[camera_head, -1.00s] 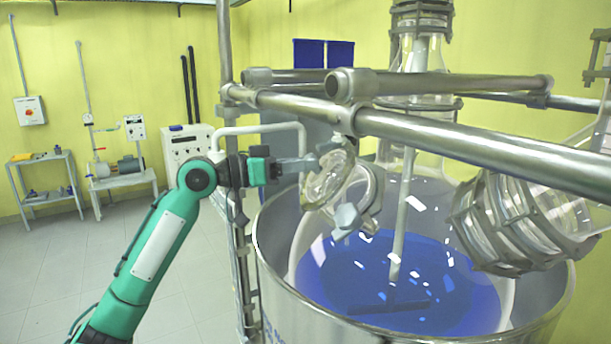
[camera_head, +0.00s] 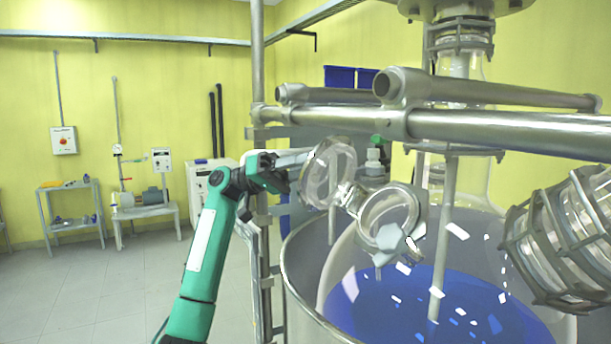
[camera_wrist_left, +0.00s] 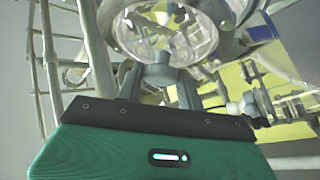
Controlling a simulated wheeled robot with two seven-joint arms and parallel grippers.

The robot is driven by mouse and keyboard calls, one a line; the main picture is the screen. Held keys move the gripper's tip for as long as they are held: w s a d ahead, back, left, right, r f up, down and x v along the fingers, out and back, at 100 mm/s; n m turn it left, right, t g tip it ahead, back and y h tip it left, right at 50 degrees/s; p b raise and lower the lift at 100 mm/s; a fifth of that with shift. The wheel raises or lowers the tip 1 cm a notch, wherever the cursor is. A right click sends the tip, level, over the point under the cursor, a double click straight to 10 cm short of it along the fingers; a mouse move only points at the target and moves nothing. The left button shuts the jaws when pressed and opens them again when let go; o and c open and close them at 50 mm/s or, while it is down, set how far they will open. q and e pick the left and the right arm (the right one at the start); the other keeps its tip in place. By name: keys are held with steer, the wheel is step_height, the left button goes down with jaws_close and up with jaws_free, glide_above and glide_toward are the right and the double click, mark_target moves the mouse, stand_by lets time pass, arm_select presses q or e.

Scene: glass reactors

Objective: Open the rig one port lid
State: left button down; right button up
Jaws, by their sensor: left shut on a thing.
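The round glass port lid (camera_head: 328,172) stands swung away from the port, to its left, joined by a hinge. The port opening, a metal-rimmed ring (camera_head: 416,216) on the glass reactor, shows uncovered over the blue liquid (camera_head: 400,300). My left gripper (camera_head: 306,158) reaches in from the left and is shut on the lid's handle. In the left wrist view the gripper (camera_wrist_left: 160,88) has its fingers around a grey knob-like handle (camera_wrist_left: 160,74), with the clear lid (camera_wrist_left: 165,32) just beyond. My right gripper is not in view.
Steel rails (camera_head: 500,122) run across above the port. A caged glass part (camera_head: 565,240) is at the right. A vertical pole (camera_head: 258,70) stands close behind my left wrist. Shelves (camera_head: 70,215) stand by the far wall, with open floor before them.

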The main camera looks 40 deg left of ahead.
arm_select(q)
steer(key=shift+w+a+g+h, duration=0.25)
steer(key=shift+a+g+h, duration=0.05)
steer(key=shift+a, duration=0.15)
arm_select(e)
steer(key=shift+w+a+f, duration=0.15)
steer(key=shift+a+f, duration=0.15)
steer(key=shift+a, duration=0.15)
arm_select(q)
steer(key=c, duration=0.9)
jaws_free()
